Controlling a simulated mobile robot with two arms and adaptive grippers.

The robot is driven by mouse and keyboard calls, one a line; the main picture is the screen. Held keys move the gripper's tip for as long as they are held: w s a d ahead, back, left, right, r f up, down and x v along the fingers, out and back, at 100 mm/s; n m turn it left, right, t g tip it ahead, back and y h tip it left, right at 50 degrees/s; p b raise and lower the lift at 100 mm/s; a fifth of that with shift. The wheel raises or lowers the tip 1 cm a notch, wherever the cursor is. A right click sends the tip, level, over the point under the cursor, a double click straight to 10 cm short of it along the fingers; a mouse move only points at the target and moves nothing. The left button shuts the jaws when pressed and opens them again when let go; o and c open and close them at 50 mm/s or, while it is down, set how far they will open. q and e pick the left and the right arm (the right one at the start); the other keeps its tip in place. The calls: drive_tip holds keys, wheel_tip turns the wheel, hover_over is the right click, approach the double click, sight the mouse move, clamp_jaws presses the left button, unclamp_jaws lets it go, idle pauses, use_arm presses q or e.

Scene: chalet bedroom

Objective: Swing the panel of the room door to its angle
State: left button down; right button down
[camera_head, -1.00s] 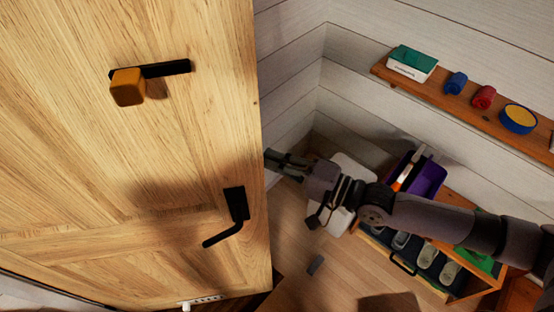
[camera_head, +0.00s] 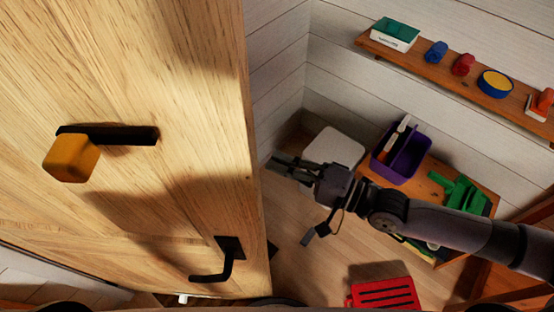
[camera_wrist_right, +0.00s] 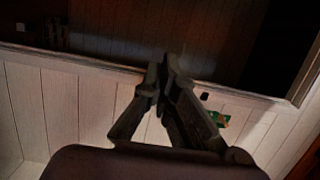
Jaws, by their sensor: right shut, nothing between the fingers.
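The wooden room door panel (camera_head: 150,200) fills the left of the head view, with its free edge near the middle. A black lever handle (camera_head: 222,262) sits low on the panel near that edge. My right gripper (camera_head: 272,164) is just right of the panel's edge, shut and empty. Whether its fingertips touch the door edge cannot be told. In the right wrist view the fingers (camera_wrist_right: 165,68) come together at the tips with nothing between them. My left gripper is not in view.
A black rail with an orange block (camera_head: 72,158) sticks out from the panel. A wall shelf (camera_head: 450,80) holds small items. Below it are a white-topped bin (camera_head: 335,147), a purple caddy (camera_head: 403,155) and a red crate (camera_head: 385,295). Some wooden floor (camera_head: 290,215) shows clear beside the door.

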drive_tip(key=v, duration=0.6)
drive_tip(key=shift+d, duration=0.3)
